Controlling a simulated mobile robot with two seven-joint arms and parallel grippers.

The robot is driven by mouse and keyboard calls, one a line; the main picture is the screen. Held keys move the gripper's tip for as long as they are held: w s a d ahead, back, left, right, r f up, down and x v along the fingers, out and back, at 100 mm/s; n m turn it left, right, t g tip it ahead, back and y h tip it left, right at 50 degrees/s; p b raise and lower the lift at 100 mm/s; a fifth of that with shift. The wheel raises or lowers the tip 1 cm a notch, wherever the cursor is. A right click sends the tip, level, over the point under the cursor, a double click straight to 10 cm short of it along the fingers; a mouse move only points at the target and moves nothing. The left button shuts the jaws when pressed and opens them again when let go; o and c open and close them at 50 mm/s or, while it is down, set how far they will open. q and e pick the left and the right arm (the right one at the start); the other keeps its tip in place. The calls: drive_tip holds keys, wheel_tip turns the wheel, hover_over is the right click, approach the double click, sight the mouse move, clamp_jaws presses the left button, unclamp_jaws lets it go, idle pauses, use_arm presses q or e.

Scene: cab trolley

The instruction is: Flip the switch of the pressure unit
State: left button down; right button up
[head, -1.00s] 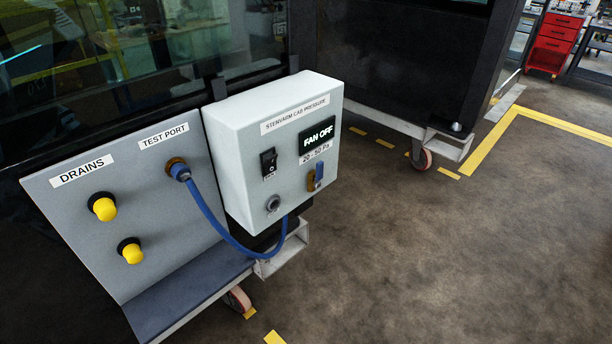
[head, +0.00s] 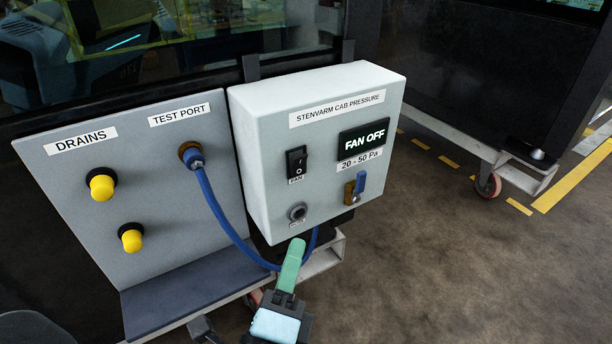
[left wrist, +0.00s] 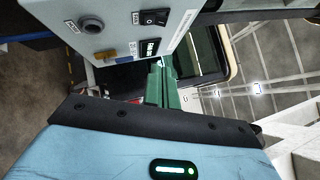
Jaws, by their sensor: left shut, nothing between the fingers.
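The pressure unit (head: 262,160) is a pale grey box labelled "STENVARM CAB PRESSURE". Its black rocker switch (head: 296,161), labelled "FAN", sits on the left of the front face. The display (head: 362,138) reads "FAN OFF". The switch (left wrist: 154,17) and the unit's face also show in the left wrist view, turned on their side. My left gripper (head: 297,246), with green fingers, is shut and empty. In the head view it appears below the unit's lower edge, under the round port and apart from the switch. My right gripper is not in view.
A blue hose (head: 222,215) loops from the test port to beneath the unit. The grey panel (head: 75,205) at left carries two yellow-capped drains (head: 101,186). A blue-handled brass valve (head: 355,187) sits low on the unit's right. The floor at right is open.

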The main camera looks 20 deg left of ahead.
use_arm(q)
drive_tip(key=p, duration=0.4)
approach(306, 158)
drive_tip(key=w+d, duration=0.2)
drive_tip(key=w, duration=0.2)
drive_tip(key=shift+w+a+r+p, duration=0.2)
drive_tip(key=shift+w+a+r, duration=0.2)
drive_tip(key=shift+a, duration=0.25)
drive_tip(key=shift+w+a+r+p, duration=0.2)
drive_tip(key=shift+w+a+r, duration=0.25)
drive_tip(key=shift+a, duration=0.15)
